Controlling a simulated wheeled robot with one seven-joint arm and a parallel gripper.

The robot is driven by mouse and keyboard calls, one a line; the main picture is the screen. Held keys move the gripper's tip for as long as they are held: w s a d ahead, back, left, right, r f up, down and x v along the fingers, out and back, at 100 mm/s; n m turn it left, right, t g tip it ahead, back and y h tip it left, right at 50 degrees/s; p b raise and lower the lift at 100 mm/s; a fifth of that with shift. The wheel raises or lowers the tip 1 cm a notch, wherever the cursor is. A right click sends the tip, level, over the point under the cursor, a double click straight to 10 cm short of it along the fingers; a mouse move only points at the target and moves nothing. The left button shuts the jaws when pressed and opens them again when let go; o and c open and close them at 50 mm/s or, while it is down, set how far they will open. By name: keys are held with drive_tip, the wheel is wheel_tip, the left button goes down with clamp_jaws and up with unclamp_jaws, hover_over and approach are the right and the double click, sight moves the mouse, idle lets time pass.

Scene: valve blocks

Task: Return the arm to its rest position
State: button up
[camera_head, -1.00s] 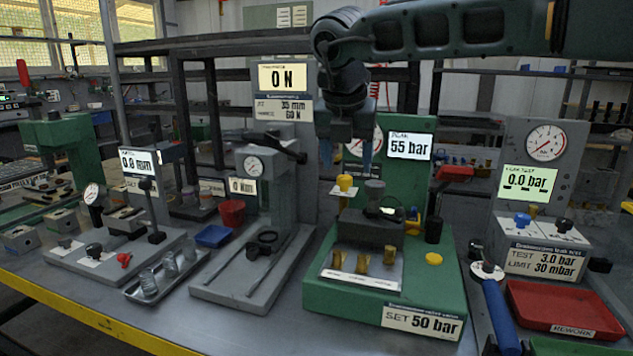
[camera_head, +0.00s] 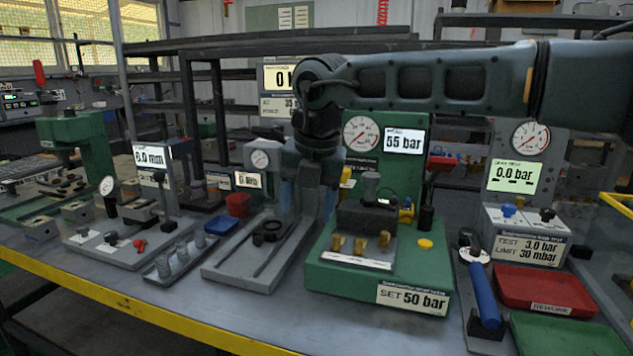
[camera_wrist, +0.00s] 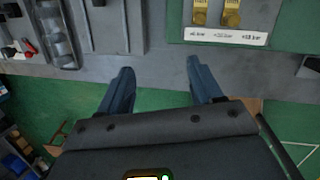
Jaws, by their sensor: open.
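My gripper (camera_head: 308,202) hangs pointing down in the head view, in front of the gap between the grey press station and the green 55 bar station (camera_head: 375,275). Its two blue fingers are apart with nothing between them. In the wrist view my gripper (camera_wrist: 157,88) also shows open and empty, with the table's front edge and the green floor beyond the fingers. My arm reaches in from the upper right, its forearm roughly level across the picture. The fingers partly hide the grey press station (camera_head: 265,250).
The 55 bar station carries several brass pieces (camera_head: 360,245). A red rework tray (camera_head: 545,290), a green tray (camera_head: 565,335) and a blue-handled tool (camera_head: 483,295) lie to the right. A metal tray (camera_head: 180,258) with several cylinders lies left. The table's yellow front edge (camera_head: 150,318) is clear.

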drive_tip(key=s+a+f+n+g+y+p, duration=0.1)
drive_tip(key=s+a+f+g+y, duration=0.25)
drive_tip(key=s+a, duration=0.55)
drive_tip(key=s+a+f+n+g+y, duration=0.2)
drive_tip(key=s+a+f+g+y, duration=0.15)
drive_tip(key=s+a, duration=0.6)
drive_tip(key=s+a+r+m+g+y+p, duration=0.2)
drive_tip(key=s+a+r+g+y, duration=0.2)
drive_tip(key=s+r+y, duration=0.8)
drive_tip(key=s+d+r+m+t+y, duration=0.1)
drive_tip(key=d+r+m+t+y, duration=0.1)
drive_tip(key=d+m+t+y, duration=0.85)
drive_tip(key=s+d+f+m+t+h+p, duration=0.1)
drive_tip(key=d+f+m+t+h, duration=0.3)
drive_tip(key=d+m+t+h, duration=0.45)
drive_tip(key=s+d+f+m+t+h+p, duration=0.1)
drive_tip(key=d+f+m+t+h, duration=0.4)
drive_tip(key=m+t+h, duration=0.7)
drive_tip(key=s+d+f+m+g+h+p, duration=0.1)
drive_tip(key=s+d+f+m+g+h, duration=0.1)
drive_tip(key=s+d, duration=0.8)
drive_tip(key=s+d+f+m+g+h, duration=0.2)
drive_tip(key=s+d+f+g+h, duration=0.3)
drive_tip(key=s+d+h, duration=0.3)
drive_tip(key=s+d+f, duration=0.1)
drive_tip(key=s+d, duration=0.2)
drive_tip(key=shift+d+f+g+p, duration=0.25)
drive_tip(key=shift+f+g+p, duration=0.05)
drive_tip(key=shift+f+p, duration=0.1)
